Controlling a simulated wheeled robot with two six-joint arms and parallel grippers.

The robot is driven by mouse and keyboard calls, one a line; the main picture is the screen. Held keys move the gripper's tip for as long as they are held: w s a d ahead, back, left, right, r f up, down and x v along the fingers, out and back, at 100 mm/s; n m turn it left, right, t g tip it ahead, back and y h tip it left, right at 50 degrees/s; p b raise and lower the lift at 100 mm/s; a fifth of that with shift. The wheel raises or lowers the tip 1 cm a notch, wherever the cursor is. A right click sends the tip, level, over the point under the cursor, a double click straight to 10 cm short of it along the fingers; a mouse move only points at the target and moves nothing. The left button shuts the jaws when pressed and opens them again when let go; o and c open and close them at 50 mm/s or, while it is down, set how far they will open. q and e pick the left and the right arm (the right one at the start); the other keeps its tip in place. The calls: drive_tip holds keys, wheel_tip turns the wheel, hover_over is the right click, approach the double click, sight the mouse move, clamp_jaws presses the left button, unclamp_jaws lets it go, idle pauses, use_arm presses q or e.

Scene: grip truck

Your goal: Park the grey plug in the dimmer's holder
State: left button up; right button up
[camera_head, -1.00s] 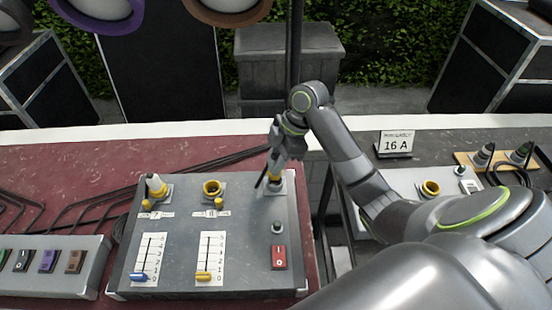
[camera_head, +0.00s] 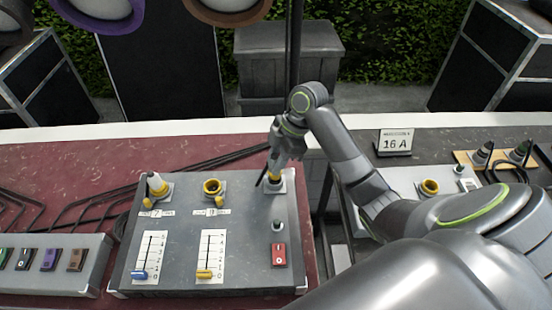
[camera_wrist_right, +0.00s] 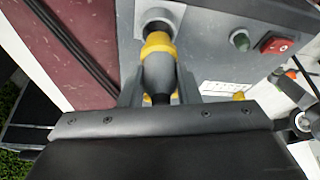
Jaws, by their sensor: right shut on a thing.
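The grey plug (camera_wrist_right: 157,76) with a yellow ring is between the fingers of my right gripper (camera_head: 270,174), which is shut on it. In the right wrist view its far dark end meets the holder (camera_wrist_right: 150,24), a round fitting on a square plate. It looks lined up with the holder; how deep it sits is hidden. In the head view the holder plate (camera_head: 279,187) is at the back right corner of the grey dimmer (camera_head: 180,243), right under the plug. My left gripper is not in view.
A red switch (camera_head: 279,255) is in front of the holder. A panel with a 16 A sign (camera_head: 395,143) lies to the right. Black cables run behind the dimmer.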

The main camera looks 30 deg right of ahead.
drive_tip(key=shift+f+b, duration=0.85)
drive_tip(key=shift+f, duration=0.8)
drive_tip(key=o, duration=1.5)
drive_tip(key=shift+c, duration=0.2)
drive_tip(key=shift+r, duration=0.2)
drive_tip(key=shift+r+p, duration=2.4)
drive_tip(key=shift+p, duration=0.25)
drive_tip(key=shift+f, duration=0.1)
